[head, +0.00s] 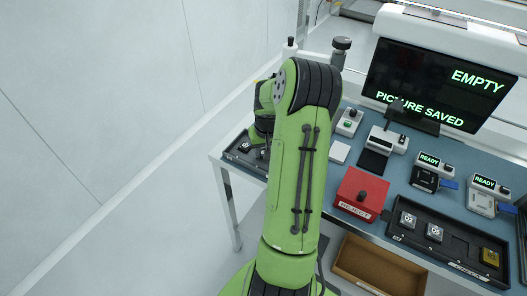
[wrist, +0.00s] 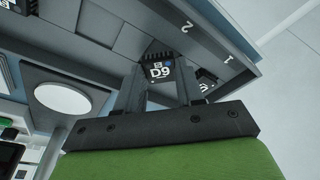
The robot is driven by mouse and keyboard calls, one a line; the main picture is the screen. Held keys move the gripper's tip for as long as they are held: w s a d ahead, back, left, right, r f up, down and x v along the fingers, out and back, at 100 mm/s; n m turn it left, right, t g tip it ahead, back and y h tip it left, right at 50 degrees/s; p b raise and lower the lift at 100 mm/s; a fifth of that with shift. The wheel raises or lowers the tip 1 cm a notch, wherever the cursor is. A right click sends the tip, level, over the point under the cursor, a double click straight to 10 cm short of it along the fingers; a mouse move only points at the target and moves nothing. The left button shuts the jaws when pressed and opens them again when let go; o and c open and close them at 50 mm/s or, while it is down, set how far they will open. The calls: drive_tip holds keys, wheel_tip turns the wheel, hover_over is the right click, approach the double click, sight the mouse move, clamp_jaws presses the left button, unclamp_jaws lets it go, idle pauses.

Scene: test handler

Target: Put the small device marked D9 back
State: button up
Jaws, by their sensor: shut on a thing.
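The small device D9 (wrist: 158,72) is dark with a white D9 mark and sits between the fingers of my gripper (wrist: 158,88) in the wrist view. The gripper is shut on it. Behind it is a dark tray with numbered places (wrist: 222,50), with 1 and 2 readable on its rim. D9 appears close to the place marked 2; I cannot tell whether it touches the tray floor. In the head view the tray (head: 231,155) is at the table's left end. There my arm hides the gripper and D9.
Another device (wrist: 206,84) shows partly behind the right finger. In the head view, a red REJECT box (head: 361,193), two READY units (head: 426,178) and a dark tray (head: 455,243) with several devices stand to the right. The monitor (head: 437,85) reads EMPTY, PICTURE SAVED.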

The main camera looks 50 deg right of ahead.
drive_tip(key=shift+f, duration=0.15)
drive_tip(key=shift+f+b, duration=0.4)
drive_tip(key=shift+f, duration=0.05)
drive_tip(key=o, duration=1.1)
drive_tip(key=shift+r, duration=0.1)
drive_tip(key=shift+c, duration=0.2)
wheel_tip(320, 180, up, 13)
drive_tip(key=s+a+p, duration=0.2)
drive_tip(key=w+a+r+n+t+h, duration=0.15)
drive_tip(key=a+r+n, duration=0.45)
drive_tip(key=a, duration=1)
drive_tip(key=s+a+r+n+t+y, duration=0.1)
drive_tip(key=s+a+r, duration=0.1)
drive_tip(key=s+a, duration=0.3)
drive_tip(key=s+a+r+n+t+y, duration=0.1)
drive_tip(key=s+a+r+y, duration=0.1)
drive_tip(key=s+a, duration=0.4)
drive_tip(key=a, duration=0.5)
drive_tip(key=shift+s+a, duration=0.2)
drive_tip(key=shift+a, duration=0.05)
